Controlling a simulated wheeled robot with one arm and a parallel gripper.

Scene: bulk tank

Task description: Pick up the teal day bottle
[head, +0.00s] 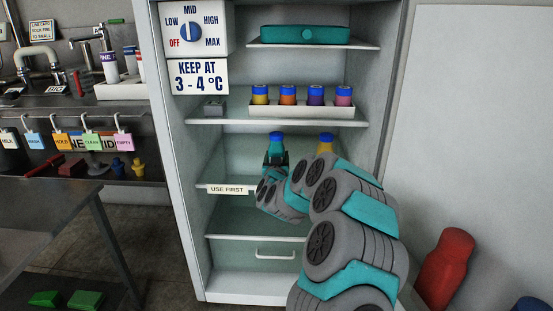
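A bottle with a blue cap (276,135) and what looks like a teal body stands on the middle shelf of the open fridge. It is mostly hidden behind my gripper (275,156), so I cannot tell its body colour for sure. My gripper is inside the fridge, right in front of this bottle in the picture. The fingers are small and overlap the bottle. I cannot tell whether they are open, shut or touching it.
A yellow bottle (325,143) stands to the right on the same shelf, partly behind my arm. Above is a white tray (300,109) with several small blue-capped bottles. A teal case (305,34) lies on top. A "USE FIRST" label (230,189) marks the shelf's front edge.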

